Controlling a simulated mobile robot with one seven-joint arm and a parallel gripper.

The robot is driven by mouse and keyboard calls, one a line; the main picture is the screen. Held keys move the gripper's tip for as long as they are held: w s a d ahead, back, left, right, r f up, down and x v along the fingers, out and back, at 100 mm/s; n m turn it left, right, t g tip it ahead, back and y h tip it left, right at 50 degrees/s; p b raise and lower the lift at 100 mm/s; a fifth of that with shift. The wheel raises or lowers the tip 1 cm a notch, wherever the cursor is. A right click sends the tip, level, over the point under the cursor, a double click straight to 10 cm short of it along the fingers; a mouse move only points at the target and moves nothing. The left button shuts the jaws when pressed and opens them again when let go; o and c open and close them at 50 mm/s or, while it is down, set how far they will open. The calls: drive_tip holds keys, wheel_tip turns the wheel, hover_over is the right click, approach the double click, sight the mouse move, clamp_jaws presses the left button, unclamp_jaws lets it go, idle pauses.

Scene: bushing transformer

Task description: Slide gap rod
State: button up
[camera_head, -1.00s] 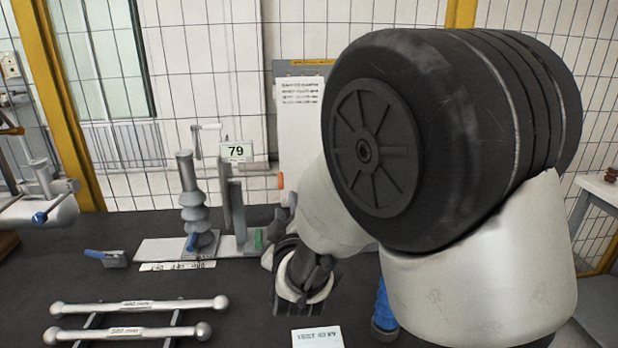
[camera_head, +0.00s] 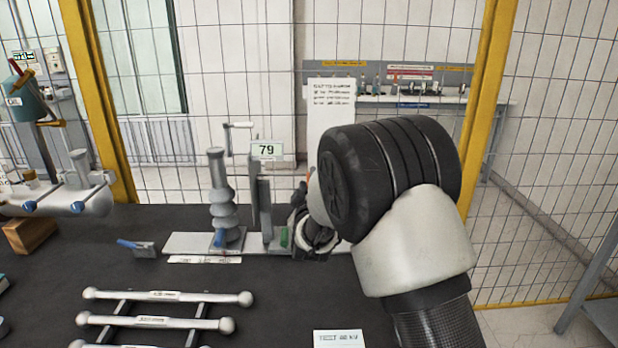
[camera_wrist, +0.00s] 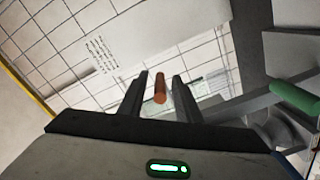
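The gap rod's orange-brown end (camera_wrist: 160,87) shows in the wrist view between the two fingers of my gripper (camera_wrist: 158,95). Clear space shows on both sides of it, so the fingers are open and apart from it. In the head view the test fixture stands on the dark table, with a ribbed grey insulator (camera_head: 222,205), an upright post (camera_head: 262,205) and a display reading 79 (camera_head: 267,150). My arm hides most of the rod and the fingertips there. A green handle (camera_head: 284,237) sits at the post's foot and also shows in the wrist view (camera_wrist: 297,97).
Rods with ball ends (camera_head: 168,296) lie on a rack in front. A blue-handled tool (camera_head: 138,246) lies left of the fixture. A white card (camera_head: 338,339) lies near the front. Wire mesh fencing (camera_head: 400,65) stands behind the table.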

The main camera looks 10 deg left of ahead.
drive_tip(key=shift+w+a, duration=0.25)
drive_tip(key=shift+w, duration=0.9)
clamp_jaws()
drive_tip(key=w+d+b, duration=0.1)
drive_tip(key=d+b, duration=0.3)
drive_tip(key=d, duration=0.3)
drive_tip(key=shift+w+d+r, duration=0.2)
drive_tip(key=shift+w+d, duration=0.05)
